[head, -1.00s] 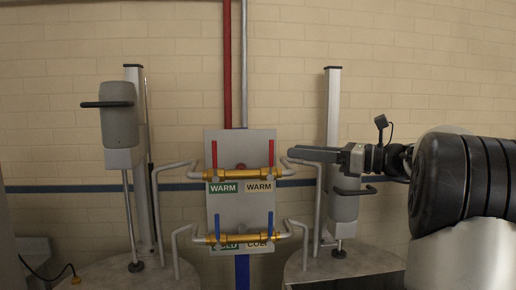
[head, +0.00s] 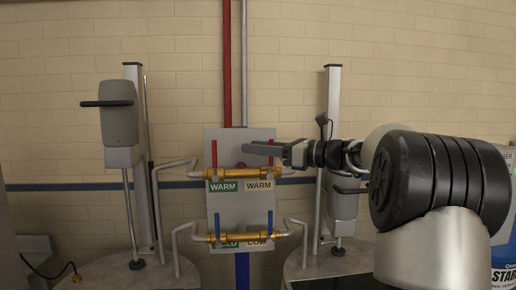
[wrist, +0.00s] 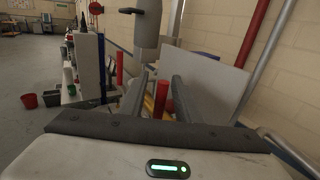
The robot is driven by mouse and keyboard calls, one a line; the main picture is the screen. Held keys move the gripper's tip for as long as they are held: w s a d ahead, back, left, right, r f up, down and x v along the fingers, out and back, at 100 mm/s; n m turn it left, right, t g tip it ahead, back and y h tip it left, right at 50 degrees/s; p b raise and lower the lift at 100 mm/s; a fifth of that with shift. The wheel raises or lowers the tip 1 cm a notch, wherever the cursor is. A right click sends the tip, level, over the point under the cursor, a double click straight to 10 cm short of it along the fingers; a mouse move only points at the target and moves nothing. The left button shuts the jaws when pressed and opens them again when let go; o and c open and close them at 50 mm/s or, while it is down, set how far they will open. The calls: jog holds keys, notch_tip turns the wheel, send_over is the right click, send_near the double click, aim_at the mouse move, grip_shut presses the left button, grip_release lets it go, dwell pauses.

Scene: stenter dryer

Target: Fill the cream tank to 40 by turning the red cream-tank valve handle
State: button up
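The red valve handle (head: 271,161) stands upright on the upper brass pipe, above the cream WARM label (head: 259,185). My gripper (head: 256,150) is level in front of it, its fingers pointing left and hiding the handle's middle in the head view. In the wrist view my gripper (wrist: 160,92) is open, with a gap between the two fingers. An upright red piece (wrist: 161,97) shows in that gap; I cannot tell whether a finger touches it. The other red handle (head: 214,153) stands left, above the green WARM label (head: 223,187). No fill reading is legible.
Two blue handles (head: 217,222) stand on the lower brass pipe (head: 243,237). Bent grey pipes (head: 175,163) flank the panel (head: 240,210). Grey stirrer units on posts stand left (head: 119,115) and right (head: 342,205), the right one close behind my arm.

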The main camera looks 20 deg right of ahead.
grip_shut()
jog(key=shift+d, duration=0.1)
jog(key=s+d+m+t+y+p, duration=0.1)
jog(key=d+m+t, duration=0.6)
jog(key=m+t, duration=0.1)
jog(key=shift+s+f+m+t+p, duration=0.2)
jog(key=shift+m+t+p, duration=0.1)
jog(key=shift+m+t, duration=0.15)
dwell(0.4)
grip_release()
